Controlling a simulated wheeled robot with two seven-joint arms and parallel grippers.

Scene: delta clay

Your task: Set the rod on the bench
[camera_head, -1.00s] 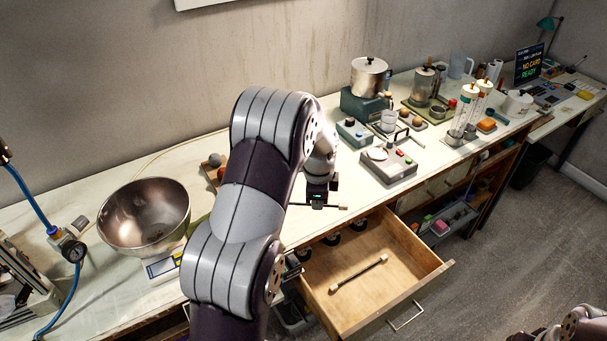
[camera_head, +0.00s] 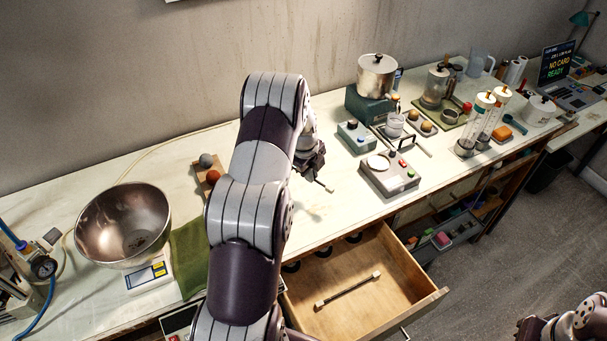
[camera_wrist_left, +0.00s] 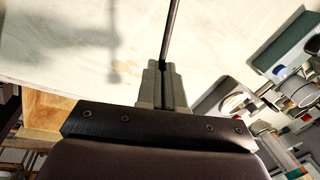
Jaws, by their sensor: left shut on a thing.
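My left gripper (camera_head: 312,174) is shut on a thin rod and holds it above the bench top. The rod's pale end cap (camera_head: 329,189) pokes out to the lower right of the gripper; my arm and gripper hide much of the rest. In the left wrist view the dark rod (camera_wrist_left: 172,35) runs up from between the shut fingers (camera_wrist_left: 165,80), with the pale bench (camera_wrist_left: 60,50) behind it and a soft shadow on it. Only part of my right arm shows at the lower right corner; its gripper is not in view.
An open wooden drawer (camera_head: 375,312) holds another rod (camera_head: 347,291) with pale ends. A control box (camera_head: 389,176) stands right of the gripper. A steel bowl (camera_head: 124,223) and green cloth (camera_head: 190,258) are at left. Bench between gripper and drawer is clear.

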